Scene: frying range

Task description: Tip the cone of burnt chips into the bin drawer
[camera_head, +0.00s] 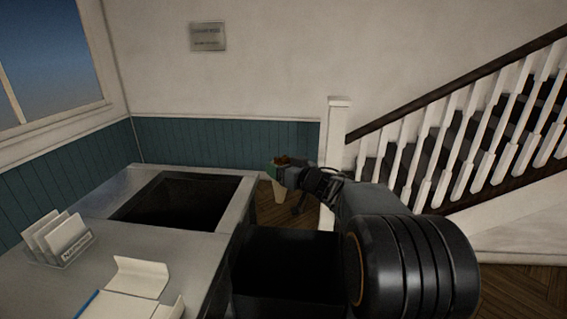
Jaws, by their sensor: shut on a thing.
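The cone (278,192) is a small pale paper cone with a green side. It hangs nearly upright, point down, with brown-orange chips (283,160) showing at its mouth. My gripper (284,175) is shut on the cone near its top; the fingers are small and partly merge with it. An open dark drawer (285,232), which looks like the bin drawer, sticks out from the counter's right side, in front of the cone in the picture. My arm hides part of its right side. Its inside is too dark to make out.
The grey counter (130,240) has a dark rectangular well (180,203) near its right edge. A napkin holder (68,252), folded white papers (138,278) and a blue strip (86,304) lie at the left front. A white newel post (334,140) and staircase stand behind my arm.

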